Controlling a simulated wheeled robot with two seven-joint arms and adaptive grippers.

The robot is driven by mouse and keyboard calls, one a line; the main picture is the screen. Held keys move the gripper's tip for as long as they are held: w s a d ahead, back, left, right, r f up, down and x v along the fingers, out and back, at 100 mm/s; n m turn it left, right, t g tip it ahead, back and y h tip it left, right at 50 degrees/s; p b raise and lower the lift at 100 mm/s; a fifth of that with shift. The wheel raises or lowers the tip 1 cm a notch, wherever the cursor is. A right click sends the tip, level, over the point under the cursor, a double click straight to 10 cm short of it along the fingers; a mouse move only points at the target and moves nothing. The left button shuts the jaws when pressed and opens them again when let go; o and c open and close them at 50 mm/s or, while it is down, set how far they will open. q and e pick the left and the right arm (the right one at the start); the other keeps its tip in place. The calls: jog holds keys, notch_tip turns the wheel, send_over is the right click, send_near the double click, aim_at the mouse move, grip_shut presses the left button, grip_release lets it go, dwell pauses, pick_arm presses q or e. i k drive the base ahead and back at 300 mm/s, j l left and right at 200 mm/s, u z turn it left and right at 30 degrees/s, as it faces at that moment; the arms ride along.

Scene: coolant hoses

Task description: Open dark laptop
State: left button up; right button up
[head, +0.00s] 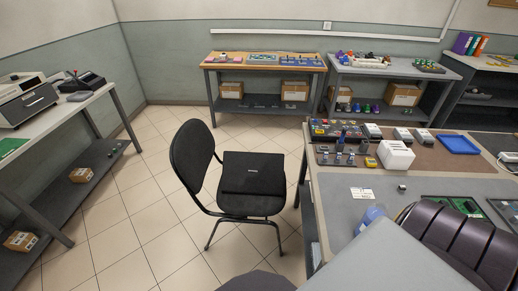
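The dark laptop (253,182) looks closed, a flat black slab lying on the seat of a black chair (190,152). A small light mark shows near the middle of its top. The chair stands on the tiled floor, left of the grey-topped workbench. Black on black, the line between laptop and seat is hard to make out. Neither of my grippers can be made out in the head view.
The workbench (340,215) at right holds a white box (396,155), a blue tray (458,144) and circuit boards. A side bench (50,113) stands at left. Tiled floor (130,215) is open left of the chair. A dark ribbed shape (460,240) fills the lower right.

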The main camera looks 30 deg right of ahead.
aim_at(242, 172)
jog(key=i+z, duration=0.25)
jog(key=z, duration=0.2)
jog(key=i+j+z, duration=0.25)
jog(key=z, duration=0.2)
jog(key=i+j+z, duration=0.4)
jog(key=i, duration=0.6)
jog(key=k+j+u, duration=0.1)
jog(key=j+u, duration=0.6)
jog(key=k+j+u, duration=0.1)
jog(key=u, duration=0.25)
jog(key=i+j, duration=0.35)
jog(key=j, duration=0.15)
